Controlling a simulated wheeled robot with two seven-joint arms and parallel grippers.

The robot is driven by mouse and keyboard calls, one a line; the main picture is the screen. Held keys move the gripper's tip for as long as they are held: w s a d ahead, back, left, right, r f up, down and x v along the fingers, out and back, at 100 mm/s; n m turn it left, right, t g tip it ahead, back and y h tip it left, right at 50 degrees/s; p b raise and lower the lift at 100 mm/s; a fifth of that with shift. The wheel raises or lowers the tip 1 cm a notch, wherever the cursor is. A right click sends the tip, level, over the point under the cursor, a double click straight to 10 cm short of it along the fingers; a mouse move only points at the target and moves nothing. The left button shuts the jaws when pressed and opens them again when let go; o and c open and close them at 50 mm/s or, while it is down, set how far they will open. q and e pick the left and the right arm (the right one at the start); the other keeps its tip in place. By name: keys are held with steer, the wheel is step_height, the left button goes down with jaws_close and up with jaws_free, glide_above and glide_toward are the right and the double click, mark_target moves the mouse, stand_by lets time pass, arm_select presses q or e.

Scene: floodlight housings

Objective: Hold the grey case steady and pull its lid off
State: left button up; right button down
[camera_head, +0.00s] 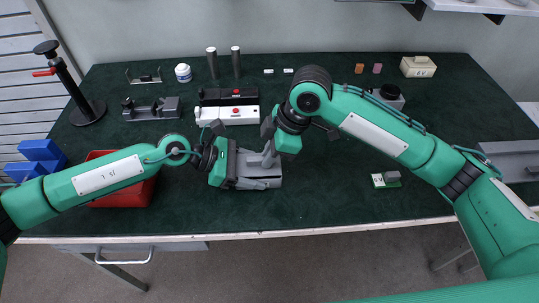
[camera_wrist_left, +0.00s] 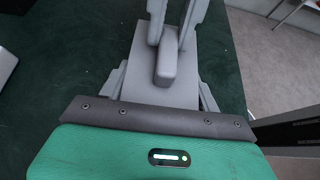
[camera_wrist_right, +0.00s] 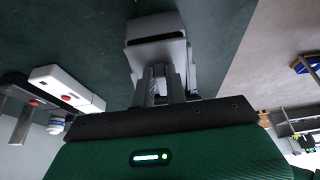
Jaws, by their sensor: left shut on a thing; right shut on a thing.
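The grey case (camera_head: 262,182) sits on the dark green tabletop near the front middle. My left gripper (camera_head: 236,171) comes from the left and is shut on the case, with a finger along each side in the left wrist view (camera_wrist_left: 160,92). The lid is the flat grey top with a raised bar handle (camera_wrist_left: 166,66). My right gripper (camera_head: 268,153) reaches down from above and is shut on this handle; its fingers show in the right wrist view (camera_wrist_right: 158,86). The grippers hide part of both.
A red bin (camera_head: 125,193) stands left, partly behind my left arm, with blue bins (camera_head: 40,158) beyond. A white box with a red button (camera_head: 228,115) stands behind the case. A small green board (camera_head: 386,180) lies right. The tabletop in front is clear.

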mark_target(260, 159)
steer(key=shift+r, duration=2.2)
arm_select(q)
steer(key=shift+f, duration=0.1)
steer(key=o, duration=1.1)
arm_select(e)
steer(key=shift+a, duration=0.1)
arm_select(q)
steer(key=v, duration=1.2)
arm_select(e)
steer(key=shift+f, duration=0.1)
arm_select(q)
steer(key=shift+a, duration=0.1)
arm_select(e)
steer(key=shift+s+f, duration=0.1)
